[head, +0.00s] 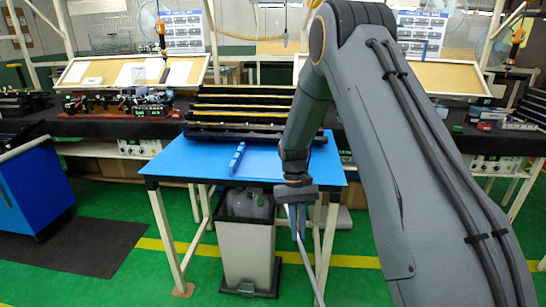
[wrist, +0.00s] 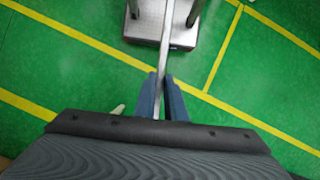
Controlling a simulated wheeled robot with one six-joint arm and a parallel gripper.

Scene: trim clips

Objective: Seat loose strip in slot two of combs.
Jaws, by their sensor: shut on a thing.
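My gripper (head: 298,222) hangs with its blue fingers pointing down, in front of the blue table's front edge. It is shut on a long, thin, pale grey strip (head: 314,272), which slants down over the floor to the lower edge of the head view. In the wrist view the strip (wrist: 166,50) runs between the two fingers (wrist: 161,92) and away to the top edge. A blue comb (head: 237,158) stands on the blue table (head: 190,162), left of my gripper and farther back. No second comb can be made out; my arm hides the table's right part. Slot two cannot be told apart.
Several long dark and yellowish bars (head: 240,112) lie at the table's back. A grey bin (head: 247,250) stands beneath the table. A black workbench (head: 110,125) with parts runs behind. The tabletop left of the comb is clear, as is the green floor in front.

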